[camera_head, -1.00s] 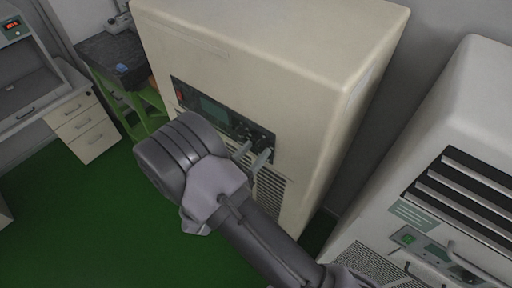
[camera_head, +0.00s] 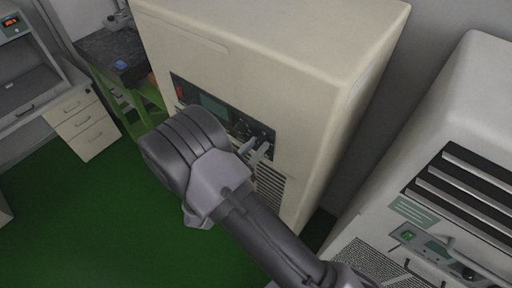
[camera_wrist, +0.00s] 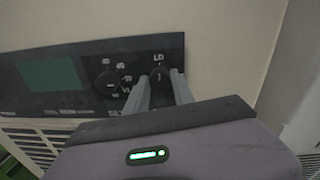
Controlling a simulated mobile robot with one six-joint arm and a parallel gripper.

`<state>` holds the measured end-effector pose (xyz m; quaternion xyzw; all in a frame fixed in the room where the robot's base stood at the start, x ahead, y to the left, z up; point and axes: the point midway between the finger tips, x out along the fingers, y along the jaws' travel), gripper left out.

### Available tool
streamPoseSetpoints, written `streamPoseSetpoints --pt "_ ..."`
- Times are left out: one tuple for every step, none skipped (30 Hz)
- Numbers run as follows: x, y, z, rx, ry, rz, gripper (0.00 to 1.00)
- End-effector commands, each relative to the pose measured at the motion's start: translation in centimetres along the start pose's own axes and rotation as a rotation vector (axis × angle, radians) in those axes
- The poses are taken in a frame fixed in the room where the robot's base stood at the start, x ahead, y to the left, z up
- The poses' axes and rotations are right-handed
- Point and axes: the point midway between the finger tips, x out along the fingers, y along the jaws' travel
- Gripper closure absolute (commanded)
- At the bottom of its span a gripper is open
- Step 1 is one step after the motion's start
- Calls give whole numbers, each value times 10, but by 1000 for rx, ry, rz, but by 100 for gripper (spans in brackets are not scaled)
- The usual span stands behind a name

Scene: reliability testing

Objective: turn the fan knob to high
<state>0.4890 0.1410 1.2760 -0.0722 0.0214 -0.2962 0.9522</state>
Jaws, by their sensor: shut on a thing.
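The dark control panel (camera_wrist: 60,82) is on the front of a beige cabinet (camera_head: 270,50), with a green screen at its left. In the wrist view a round dark knob (camera_wrist: 158,76), with LO lettering above it, sits near the panel's right end; I take it for the fan knob. My gripper (camera_wrist: 160,79) has a finger on each side of this knob and is shut on it. In the head view my gripper (camera_head: 254,149) reaches the panel's lower right, and its fingers hide most of the knob. The knob's exact pointer direction is too small to read.
A second dark knob (camera_wrist: 107,82) with markings sits just left of the gripped one. A vent grille (camera_head: 270,190) lies below the panel. Another pale machine (camera_head: 445,165) stands at the right. Green floor (camera_head: 100,230) is open at the left.

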Motion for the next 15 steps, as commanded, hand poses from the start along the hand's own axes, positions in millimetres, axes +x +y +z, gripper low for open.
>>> streamPoseSetpoints --pt "0 1 -2 19 -2 0 100" --pt "0 1 -3 36 -3 0 100" --pt "0 1 -3 59 -4 0 100" --pt "0 1 -4 81 -5 0 100" --pt "0 1 -4 102 -7 -1 100" --pt "0 1 -5 134 -8 -1 100" --pt "0 1 -5 160 -10 -1 100" --pt "0 1 -5 186 -11 -1 100" --pt "0 1 -6 222 -13 -2 100" --pt "0 1 -6 251 -15 -2 100" --pt "0 1 -6 280 -17 -3 100" --pt "0 1 -6 319 -19 -3 100" --pt "0 1 -6 347 -21 -3 100" --pt "0 1 -6 376 -23 -4 100" --pt "0 1 -6 413 -25 -4 100"
